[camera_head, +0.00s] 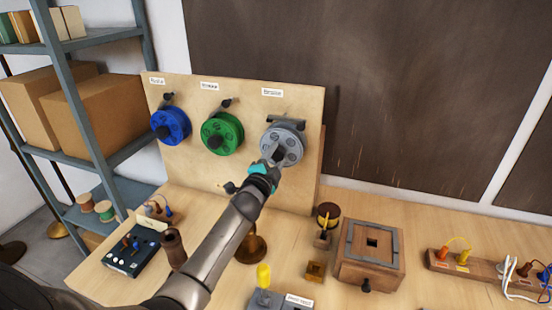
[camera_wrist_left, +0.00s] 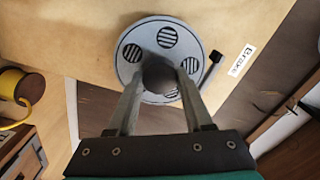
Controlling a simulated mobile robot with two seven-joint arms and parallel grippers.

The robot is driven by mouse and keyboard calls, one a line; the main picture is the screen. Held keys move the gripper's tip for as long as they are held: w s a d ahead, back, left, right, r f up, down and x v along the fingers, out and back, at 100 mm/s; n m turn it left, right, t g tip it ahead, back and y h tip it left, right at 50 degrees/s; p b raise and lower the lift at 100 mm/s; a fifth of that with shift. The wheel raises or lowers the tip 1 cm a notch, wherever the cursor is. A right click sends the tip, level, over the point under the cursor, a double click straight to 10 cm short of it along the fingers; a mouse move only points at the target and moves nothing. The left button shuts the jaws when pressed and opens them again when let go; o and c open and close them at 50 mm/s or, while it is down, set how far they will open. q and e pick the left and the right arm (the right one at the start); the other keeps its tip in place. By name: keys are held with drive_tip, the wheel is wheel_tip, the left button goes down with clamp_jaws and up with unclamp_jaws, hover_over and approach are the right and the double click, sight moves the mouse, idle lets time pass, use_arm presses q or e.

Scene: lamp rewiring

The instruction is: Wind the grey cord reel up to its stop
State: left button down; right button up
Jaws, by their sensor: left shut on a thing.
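The grey cord reel (camera_head: 291,141) is mounted at the right end of an upright wooden board. It also shows in the left wrist view (camera_wrist_left: 132,54), a grey disc with dark slotted holes and a dark round knob (camera_wrist_left: 158,74) standing out from it. My left gripper (camera_head: 272,158) is at the front of the reel, its two fingers on either side of the knob and shut on it. The gripper and the knob hide part of the reel's face. My right gripper is not in view.
A blue reel (camera_head: 171,126) and a green reel (camera_head: 222,133) sit left on the same board (camera_head: 190,176). On the table stand a wooden box (camera_head: 368,254), a yellow-banded spool (camera_head: 328,215) and a dark switch panel (camera_head: 136,252). A terminal strip (camera_head: 480,271) lies at the right.

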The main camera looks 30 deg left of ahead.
use_arm(q)
drive_tip(key=m, duration=0.4)
drive_tip(key=shift+m+b, duration=0.3)
drive_tip(key=shift+m, duration=0.1)
idle(0.4)
drive_tip(key=shift+c, duration=1.5)
unclamp_jaws()
drive_tip(key=shift+s, duration=0.1)
drive_tip(key=v, duration=1.5)
drive_tip(key=shift+s+f, duration=0.1)
drive_tip(key=shift+f, duration=0.05)
